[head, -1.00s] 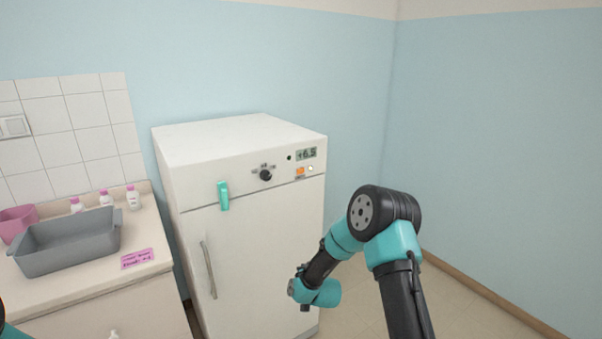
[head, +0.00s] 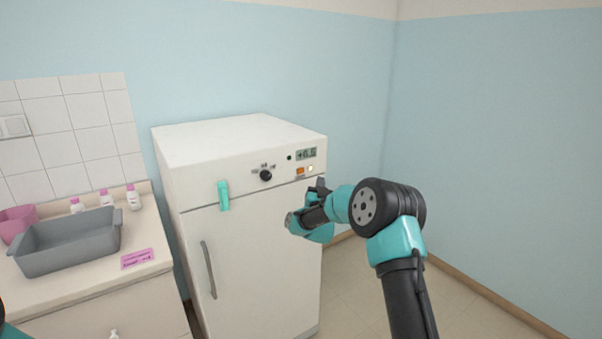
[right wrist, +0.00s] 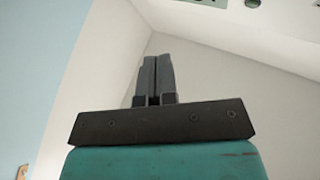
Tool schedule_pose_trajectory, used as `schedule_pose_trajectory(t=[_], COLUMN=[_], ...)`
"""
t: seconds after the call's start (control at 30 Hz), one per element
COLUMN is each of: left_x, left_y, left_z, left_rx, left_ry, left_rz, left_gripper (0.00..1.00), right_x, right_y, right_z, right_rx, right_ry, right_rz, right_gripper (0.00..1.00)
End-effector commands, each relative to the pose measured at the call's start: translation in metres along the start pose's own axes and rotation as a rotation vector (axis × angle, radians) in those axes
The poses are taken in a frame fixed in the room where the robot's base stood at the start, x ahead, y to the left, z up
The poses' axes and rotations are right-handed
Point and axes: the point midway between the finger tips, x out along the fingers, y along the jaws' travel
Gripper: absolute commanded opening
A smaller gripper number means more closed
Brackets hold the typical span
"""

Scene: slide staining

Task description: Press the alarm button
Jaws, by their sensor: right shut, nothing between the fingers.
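The white refrigerator's (head: 262,245) upper panel carries an orange square (head: 300,171) and a small pale, bright round button (head: 310,168) below the display. Which of the two is the alarm button I cannot tell. My right gripper (head: 320,185) is just below and right of them in the head view, apart from the panel as far as I can see. In the right wrist view its fingers (right wrist: 153,75) are together and empty, pointing up the picture. My left gripper is out of view; only a sliver of my left arm shows at the lower left edge.
The panel also has a display (head: 306,154) and a black knob (head: 265,175). A teal latch (head: 223,195) and a grey handle (head: 209,270) stick out from the front. A counter with a grey tray (head: 68,252) stands left. The floor at right is clear.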

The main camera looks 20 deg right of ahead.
Motion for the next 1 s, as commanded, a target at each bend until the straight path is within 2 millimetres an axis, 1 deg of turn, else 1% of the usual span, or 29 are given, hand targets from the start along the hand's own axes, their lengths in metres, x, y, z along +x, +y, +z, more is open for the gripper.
schedule_pose_trajectory(t=[0.37,0.53,0.67,1.0], left_x=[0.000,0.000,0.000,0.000], left_y=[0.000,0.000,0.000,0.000], left_z=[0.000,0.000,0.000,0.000], left_rx=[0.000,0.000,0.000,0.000], left_ry=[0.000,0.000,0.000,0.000], left_rz=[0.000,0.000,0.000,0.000], left_gripper=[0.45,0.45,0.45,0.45], right_x=[0.001,0.005,0.014,0.041], right_y=[-0.001,-0.004,-0.010,-0.030], right_z=[0.000,0.005,0.010,0.030], right_rx=[0.000,0.000,0.001,0.001], right_ry=[0.001,0.000,0.001,0.001], right_rz=[0.000,0.000,0.000,0.000], right_gripper=[0.00,0.00,0.00,0.00])
